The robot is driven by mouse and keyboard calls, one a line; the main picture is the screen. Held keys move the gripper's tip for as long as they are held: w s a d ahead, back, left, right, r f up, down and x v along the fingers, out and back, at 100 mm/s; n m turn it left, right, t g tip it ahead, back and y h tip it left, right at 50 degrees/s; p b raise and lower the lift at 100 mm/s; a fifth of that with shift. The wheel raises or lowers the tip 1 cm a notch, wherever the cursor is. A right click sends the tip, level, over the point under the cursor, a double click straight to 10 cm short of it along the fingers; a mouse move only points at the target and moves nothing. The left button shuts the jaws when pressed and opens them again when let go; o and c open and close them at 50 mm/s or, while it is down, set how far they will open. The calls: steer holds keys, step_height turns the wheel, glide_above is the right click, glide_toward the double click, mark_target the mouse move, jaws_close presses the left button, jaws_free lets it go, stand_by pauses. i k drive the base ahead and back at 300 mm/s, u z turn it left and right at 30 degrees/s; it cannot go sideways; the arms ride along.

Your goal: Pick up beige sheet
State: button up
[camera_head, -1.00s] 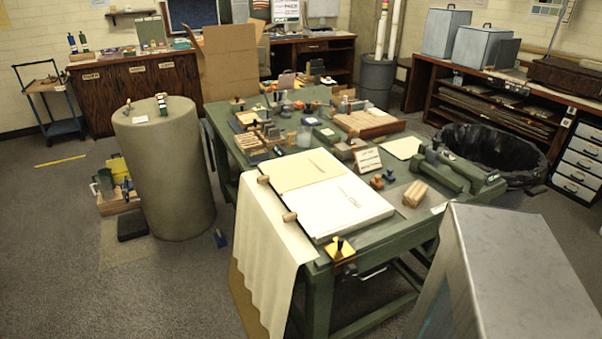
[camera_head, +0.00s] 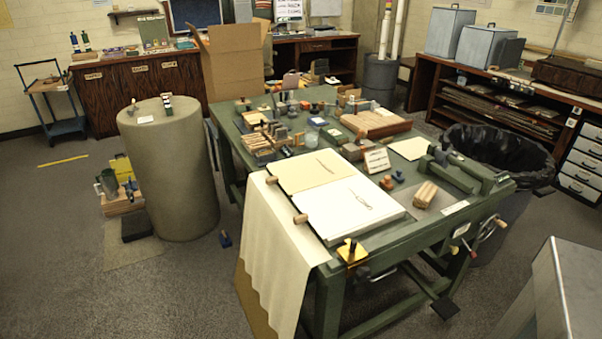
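A long beige sheet (camera_head: 273,262) hangs over the left front edge of the green workbench (camera_head: 440,222), falling in wavy folds toward the floor. A browner panel shows behind its lower left edge. On the bench top beside it, a flat board carries a pale beige sheet (camera_head: 308,170) at the back and a white sheet (camera_head: 350,208) with a small drawing in front. A smaller cream sheet (camera_head: 410,148) lies farther back to the right. I cannot tell from the pictures which is meant. My gripper is not in view.
Wooden rolls (camera_head: 300,219), a yellow clamp (camera_head: 352,252) and a wood block bundle (camera_head: 425,194) sit near the bench front. A grey-beige drum (camera_head: 170,180) stands left. A black-lined bin (camera_head: 497,150) stands right. Floor (camera_head: 180,290) at front left is clear.

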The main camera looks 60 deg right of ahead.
mark_target(295, 175)
steer(key=u, duration=0.05)
steer(key=i, duration=1)
steer(key=z, duration=0.05)
